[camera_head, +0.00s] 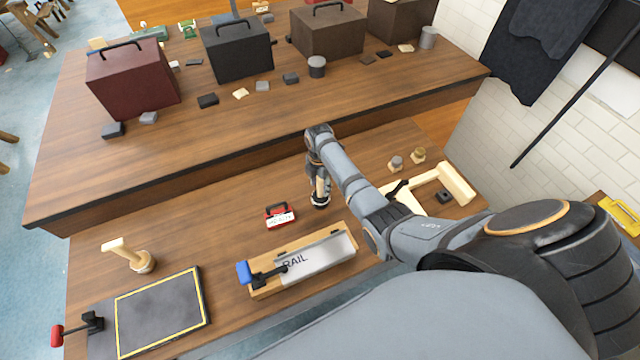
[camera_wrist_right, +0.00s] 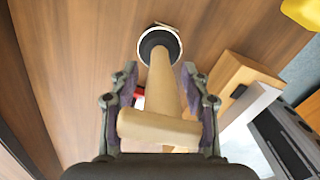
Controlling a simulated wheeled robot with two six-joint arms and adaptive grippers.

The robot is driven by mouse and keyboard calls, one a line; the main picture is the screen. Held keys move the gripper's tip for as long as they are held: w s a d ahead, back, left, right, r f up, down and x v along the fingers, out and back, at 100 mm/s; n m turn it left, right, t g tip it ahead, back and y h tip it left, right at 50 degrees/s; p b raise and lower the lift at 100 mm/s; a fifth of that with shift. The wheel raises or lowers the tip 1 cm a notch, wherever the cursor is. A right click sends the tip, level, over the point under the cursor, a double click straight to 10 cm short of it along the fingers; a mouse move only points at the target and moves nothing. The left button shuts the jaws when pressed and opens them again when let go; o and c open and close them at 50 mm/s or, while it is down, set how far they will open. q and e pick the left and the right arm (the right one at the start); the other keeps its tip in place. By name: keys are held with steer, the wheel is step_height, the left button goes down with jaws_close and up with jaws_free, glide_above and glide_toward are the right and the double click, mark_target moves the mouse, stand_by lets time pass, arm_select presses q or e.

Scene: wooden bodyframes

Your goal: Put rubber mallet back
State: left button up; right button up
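My right gripper (camera_head: 319,190) points down at the middle of the front workbench. In the right wrist view, its two fingers (camera_wrist_right: 162,108) are apart, one on each side of a wooden T-shaped tool (camera_wrist_right: 165,85), with gaps beside its shaft. The tool has a pale crosspiece near the camera and a round dark end with a light ring at the bench. It may be the rubber mallet, but I cannot tell for sure. In the head view it is mostly hidden by the gripper. A similar T-shaped wooden piece (camera_head: 128,253) stands at the left. My left gripper is not in view.
A yellow-framed dark plate (camera_head: 160,315) lies front left. A pale wooden piece (camera_head: 457,184) is at right. Toolboxes (camera_head: 237,50) stand on the raised bench behind.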

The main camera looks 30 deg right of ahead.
steer(key=shift+r, duration=0.2)
step_height(320, 180, up, 12)
steer(key=shift+w+f+b, duration=0.1)
steer(key=shift+w+b, duration=0.05)
steer(key=shift+b, duration=0.75)
